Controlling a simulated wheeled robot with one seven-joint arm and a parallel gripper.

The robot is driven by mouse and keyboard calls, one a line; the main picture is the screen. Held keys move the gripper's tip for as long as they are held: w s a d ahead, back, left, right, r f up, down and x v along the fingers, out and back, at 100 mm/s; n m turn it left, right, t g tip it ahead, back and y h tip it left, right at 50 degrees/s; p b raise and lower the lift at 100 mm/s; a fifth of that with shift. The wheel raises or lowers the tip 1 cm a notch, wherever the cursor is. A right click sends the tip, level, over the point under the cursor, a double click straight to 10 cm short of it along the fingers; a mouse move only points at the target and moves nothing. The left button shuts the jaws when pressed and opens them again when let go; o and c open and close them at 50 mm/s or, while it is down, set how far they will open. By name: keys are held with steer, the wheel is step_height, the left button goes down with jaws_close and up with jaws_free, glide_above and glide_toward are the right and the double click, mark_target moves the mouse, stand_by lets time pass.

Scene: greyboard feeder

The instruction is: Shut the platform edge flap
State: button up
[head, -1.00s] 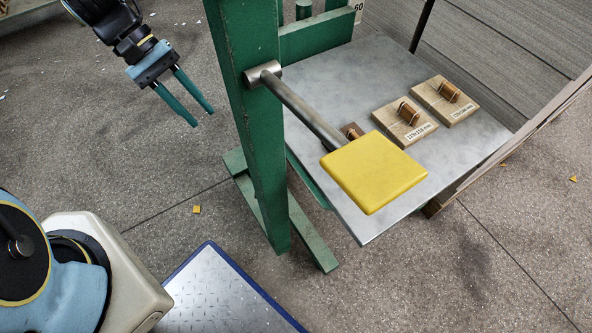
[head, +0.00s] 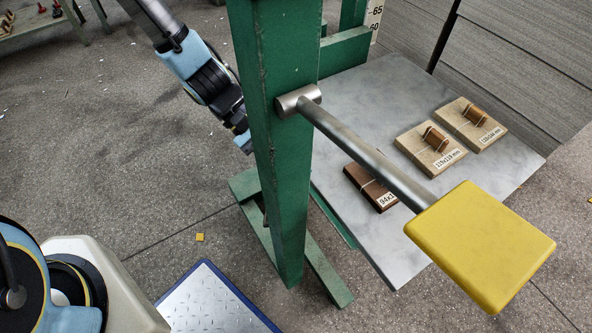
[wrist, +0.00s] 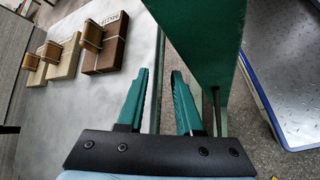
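The platform (head: 385,95) is a grey metal sheet beside a green post (head: 278,190). A strip-like board stood along its right edge earlier; no such board shows there now, and I cannot tell for sure which part is the flap. A steel lever (head: 365,152) with a yellow pad (head: 482,245) reaches from the post over the platform's front corner. My gripper (wrist: 159,73) is open and empty in the wrist view, beside the platform edge (wrist: 155,50) and the post (wrist: 190,30). In the head view its fingers are hidden behind the post.
Three wooden blocks with copper-coloured rolls or straps and labels lie on the platform, one a dark block (head: 370,187). Stacked grey boards (head: 510,60) stand behind. A blue-edged floor plate (head: 215,300) lies in front.

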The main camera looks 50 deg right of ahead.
steer(key=shift+s+f, duration=0.3)
steer(key=shift+s, duration=0.15)
jaws_close()
stand_by(1.2)
